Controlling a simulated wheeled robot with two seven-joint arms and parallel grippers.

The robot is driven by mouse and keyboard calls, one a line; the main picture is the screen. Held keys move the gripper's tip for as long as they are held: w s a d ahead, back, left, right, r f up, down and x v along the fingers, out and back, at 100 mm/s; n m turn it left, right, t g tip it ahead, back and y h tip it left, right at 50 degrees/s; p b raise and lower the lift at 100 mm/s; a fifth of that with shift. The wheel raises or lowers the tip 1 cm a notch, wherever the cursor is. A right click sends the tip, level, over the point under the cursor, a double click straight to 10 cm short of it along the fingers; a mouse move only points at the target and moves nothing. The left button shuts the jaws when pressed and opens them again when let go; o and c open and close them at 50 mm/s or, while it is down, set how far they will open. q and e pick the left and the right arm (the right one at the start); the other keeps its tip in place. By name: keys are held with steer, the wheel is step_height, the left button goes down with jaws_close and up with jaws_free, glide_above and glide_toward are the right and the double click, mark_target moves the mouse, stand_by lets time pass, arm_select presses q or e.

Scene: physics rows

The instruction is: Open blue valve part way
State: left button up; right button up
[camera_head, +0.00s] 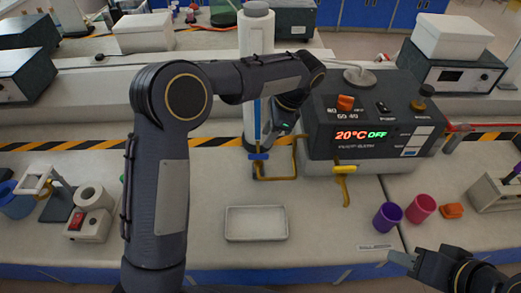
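The blue valve (259,157) is a small blue handle on a brass-coloured pipe, below a blue vertical tube (257,122), left of the heater bath. The handle looks roughly level across the pipe. My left gripper (280,135) hangs above and to the right of the blue valve, in front of the bath's left side. It appears apart from the handle, and its fingertips are too small and dark to make out. My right gripper (396,259) is low at the right, near the bench's front edge, far from the valve. Its finger opening is unclear.
The dark heater bath (365,135) reads 20°C OFF. A yellow valve (345,169) sits on its front. A white tray (256,223) lies in front. Purple (387,217) and pink (422,208) cups stand at right. Bare bench lies between tray and cups.

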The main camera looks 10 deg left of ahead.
mark_target(258, 155)
arm_select(q)
steer(key=x, duration=0.8)
steer(key=shift+w+d+f, duration=0.15)
steer(key=shift+d, duration=0.05)
steer(key=shift+c, duration=0.2)
jaws_close()
